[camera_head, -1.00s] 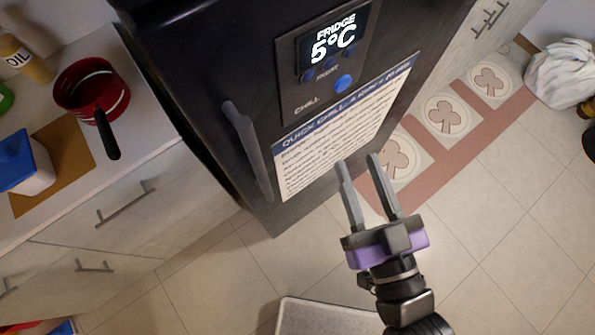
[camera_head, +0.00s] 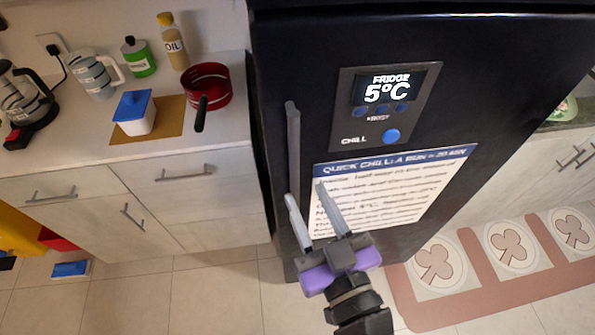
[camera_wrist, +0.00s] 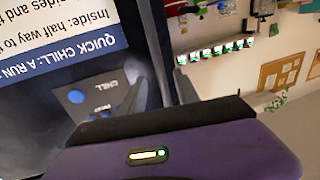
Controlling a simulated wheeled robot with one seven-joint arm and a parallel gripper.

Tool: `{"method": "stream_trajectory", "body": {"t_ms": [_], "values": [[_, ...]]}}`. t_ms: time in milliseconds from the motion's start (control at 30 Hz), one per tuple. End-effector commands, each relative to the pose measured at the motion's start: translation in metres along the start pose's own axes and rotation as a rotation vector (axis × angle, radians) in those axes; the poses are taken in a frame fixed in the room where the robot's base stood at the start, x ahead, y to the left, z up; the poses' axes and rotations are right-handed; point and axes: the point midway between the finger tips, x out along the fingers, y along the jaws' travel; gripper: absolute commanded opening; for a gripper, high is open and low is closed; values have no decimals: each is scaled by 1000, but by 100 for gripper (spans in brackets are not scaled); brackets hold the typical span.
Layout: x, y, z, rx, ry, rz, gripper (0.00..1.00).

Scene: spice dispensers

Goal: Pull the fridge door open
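The dark fridge door (camera_head: 300,60) looks closed in the head view. Its long grey vertical handle (camera_head: 293,150) is on the door's left side. My gripper (camera_head: 306,194) is open, with its two fingers apart and pointing up at the lower end of the handle. The left fingertip overlaps the handle's lower end in the picture, and the right fingertip is over the paper notice. I cannot tell whether either finger touches the handle. In the wrist view, the door's front (camera_wrist: 30,105) shows upside down, and the purple gripper body hides much of the lower part.
A display panel (camera_head: 385,105) and a paper notice (camera_head: 400,200) are on the door. The counter (camera_head: 60,150) at left holds a red pot (camera_head: 208,85), a blue-lidded box (camera_head: 134,112) and bottles. Tiled floor (camera_head: 190,300) is clear in front. A patterned mat (camera_head: 480,290) lies at right.

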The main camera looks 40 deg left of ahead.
Motion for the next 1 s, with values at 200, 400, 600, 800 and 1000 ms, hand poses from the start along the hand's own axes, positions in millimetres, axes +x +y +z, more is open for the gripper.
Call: {"method": "stream_trajectory", "body": {"t_ms": [200, 400, 600, 800, 1000], "values": [[33, 0, -4, 1, 2, -1, 38], [60, 0, -2, 1, 1, 0, 38], [70, 0, -1, 1, 1, 2, 38], [71, 0, 0, 1, 1, 3, 38], [70, 0, 0, 1, 1, 2, 6]]}}
